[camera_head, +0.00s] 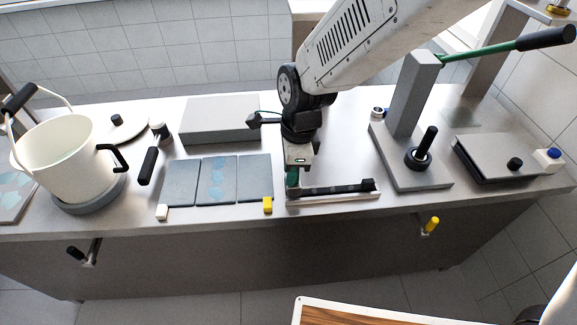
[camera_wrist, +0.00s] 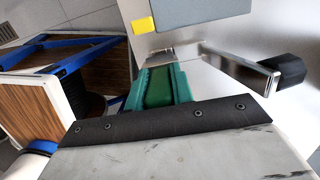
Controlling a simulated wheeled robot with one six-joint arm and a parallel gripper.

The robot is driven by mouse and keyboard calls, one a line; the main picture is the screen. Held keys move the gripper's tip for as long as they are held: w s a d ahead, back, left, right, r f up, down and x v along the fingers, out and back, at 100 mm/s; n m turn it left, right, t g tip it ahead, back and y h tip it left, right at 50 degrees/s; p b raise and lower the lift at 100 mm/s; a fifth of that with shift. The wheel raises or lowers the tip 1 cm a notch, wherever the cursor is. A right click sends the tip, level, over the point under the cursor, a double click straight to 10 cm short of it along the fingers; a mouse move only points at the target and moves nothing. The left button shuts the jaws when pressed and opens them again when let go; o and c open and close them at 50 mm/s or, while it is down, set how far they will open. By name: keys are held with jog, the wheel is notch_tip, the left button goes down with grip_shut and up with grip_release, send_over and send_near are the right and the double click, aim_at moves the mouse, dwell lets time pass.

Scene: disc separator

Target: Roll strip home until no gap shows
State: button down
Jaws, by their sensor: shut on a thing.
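A long dark strip (camera_head: 335,188) lies along a pale metal rail (camera_head: 345,197) at the front of the bench, with a thicker black block at its right end. My gripper (camera_head: 292,181) points down at the left end of the strip and rail, its teal jaws shut on the strip's end. In the wrist view the teal jaws (camera_wrist: 160,80) meet a shiny metal part (camera_wrist: 170,55) at their tips. A metal bar (camera_wrist: 240,70) runs off to a black block (camera_wrist: 290,70). The jaws hide the gripped part, and I cannot tell whether a gap shows.
Dark plates (camera_head: 220,180) lie left of the rail, with a yellow block (camera_head: 267,205) close by. A grey lever press (camera_head: 410,160) stands right. A white pot (camera_head: 65,155) is far left, and a grey box (camera_head: 220,120) is behind. Bare bench lies between rail and press.

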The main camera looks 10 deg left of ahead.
jog(key=shift+f, duration=0.35)
jog(key=d, duration=0.2)
jog(key=w+d, duration=0.1)
jog(key=d, duration=0.3)
jog(key=shift+w, duration=0.35)
jog(key=shift+w+d, duration=0.1)
jog(key=shift+d, duration=0.25)
jog(key=d, duration=0.2)
jog(key=w+d, duration=0.1)
jog(key=d, duration=0.1)
jog(key=w+d, duration=0.1)
jog(key=d, duration=0.1)
jog(key=shift+d+f, duration=0.1)
jog(key=shift+d, duration=0.2)
notch_tip(320, 180, up, 7)
jog(key=shift+a, duration=0.1)
dwell(0.4)
